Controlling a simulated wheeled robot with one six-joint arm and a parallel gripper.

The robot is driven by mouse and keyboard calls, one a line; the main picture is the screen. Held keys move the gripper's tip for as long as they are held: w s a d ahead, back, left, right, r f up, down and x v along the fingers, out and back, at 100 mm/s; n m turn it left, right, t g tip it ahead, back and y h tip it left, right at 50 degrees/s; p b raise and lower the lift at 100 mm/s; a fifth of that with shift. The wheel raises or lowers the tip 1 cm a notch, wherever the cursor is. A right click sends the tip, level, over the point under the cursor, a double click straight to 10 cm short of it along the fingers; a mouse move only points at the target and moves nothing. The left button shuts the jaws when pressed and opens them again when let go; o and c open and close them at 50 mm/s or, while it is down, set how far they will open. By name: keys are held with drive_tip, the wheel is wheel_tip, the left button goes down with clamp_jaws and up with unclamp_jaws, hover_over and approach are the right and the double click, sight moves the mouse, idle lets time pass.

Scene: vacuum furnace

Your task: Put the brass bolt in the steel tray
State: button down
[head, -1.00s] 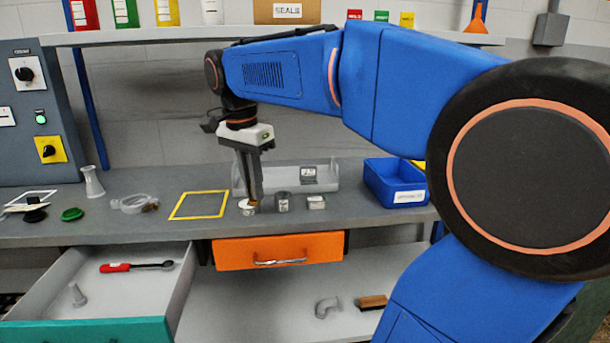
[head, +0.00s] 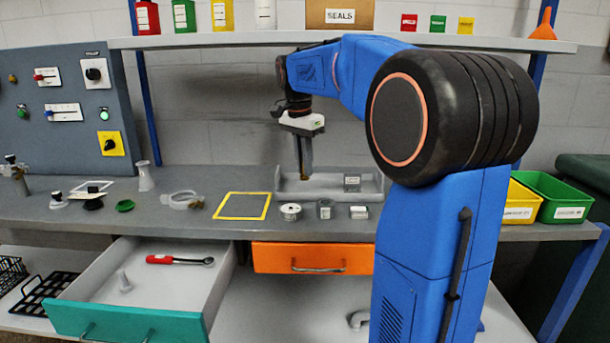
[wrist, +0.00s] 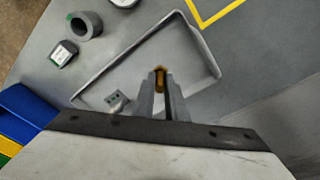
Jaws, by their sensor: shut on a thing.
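My gripper (head: 304,172) is shut on the brass bolt (wrist: 159,76), which shows as a small gold piece between the fingertips in the wrist view. In the head view only a tiny yellowish bit of it shows at the tip. The steel tray (wrist: 205,42) is a shallow grey rectangle with raised walls. In the head view the tray (head: 375,198) stands at the back of the bench. The gripper points down over the tray's left half; the exact height of the bolt above the floor is hard to tell.
A small dark labelled block (head: 352,183) is at the tray's right part. A white round can (head: 290,212), a grey ring (head: 325,209) and a small box (head: 359,212) stand in front of the tray. A yellow frame (head: 242,206) lies to the left. A shelf (head: 200,41) runs above.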

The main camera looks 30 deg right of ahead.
drive_tip(key=shift+w+d, duration=0.35)
drive_tip(key=shift+w, duration=0.15)
drive_tip(key=shift+f, duration=1.75)
drive_tip(key=shift+f, duration=0.15)
drive_tip(key=c, duration=1.8)
unclamp_jaws()
wheel_tip(320, 180, up, 12)
drive_tip(key=a, duration=0.1)
drive_tip(key=shift+s+a, duration=0.15)
drive_tip(key=shift+a, duration=0.1)
